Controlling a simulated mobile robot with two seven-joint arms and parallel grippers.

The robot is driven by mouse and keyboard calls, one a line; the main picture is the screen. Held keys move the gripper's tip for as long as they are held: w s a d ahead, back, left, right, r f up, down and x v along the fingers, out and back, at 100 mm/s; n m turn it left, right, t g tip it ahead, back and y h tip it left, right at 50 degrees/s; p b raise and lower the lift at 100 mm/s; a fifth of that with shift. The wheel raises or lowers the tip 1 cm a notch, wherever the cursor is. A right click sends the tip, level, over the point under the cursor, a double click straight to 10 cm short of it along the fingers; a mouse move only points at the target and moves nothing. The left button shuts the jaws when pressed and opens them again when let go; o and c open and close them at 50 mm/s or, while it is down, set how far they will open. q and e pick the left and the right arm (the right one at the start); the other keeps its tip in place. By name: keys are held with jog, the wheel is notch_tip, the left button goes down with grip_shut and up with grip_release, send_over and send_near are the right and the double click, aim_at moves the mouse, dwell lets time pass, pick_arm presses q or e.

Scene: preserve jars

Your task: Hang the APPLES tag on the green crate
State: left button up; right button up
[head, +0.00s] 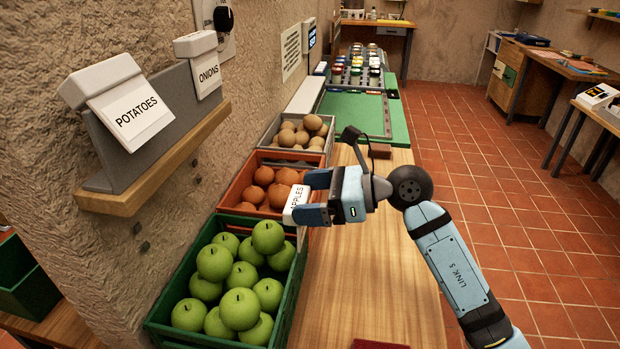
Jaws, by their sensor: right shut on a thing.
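The APPLES tag (297,204) is white with dark lettering. My right gripper (308,197) is shut on it and holds it near the far right corner of the green crate. The green crate (286,318) stands at the lower middle, full of green apples (241,308). The tag overlaps the near edge of the orange crate in the picture; whether it touches either crate I cannot tell. My left gripper is not in view.
The orange crate (235,184) of orange-brown produce and a grey crate (264,137) stand behind. A wall shelf (150,182) holds POTATOES (138,112) and ONIONS (208,75) tags.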

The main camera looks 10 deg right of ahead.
dwell(0.4)
pick_arm(q)
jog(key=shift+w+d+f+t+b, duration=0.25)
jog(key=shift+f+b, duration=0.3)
jog(key=shift+b, duration=1.6)
pick_arm(e)
jog(key=shift+f, duration=2.9)
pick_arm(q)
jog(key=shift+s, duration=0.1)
pick_arm(e)
jog(key=shift+f, duration=1.7)
jog(key=o, duration=0.5)
jog(key=v, duration=1.3)
jog(key=shift+s+d, duration=0.2)
jog(key=shift+d, duration=0.1)
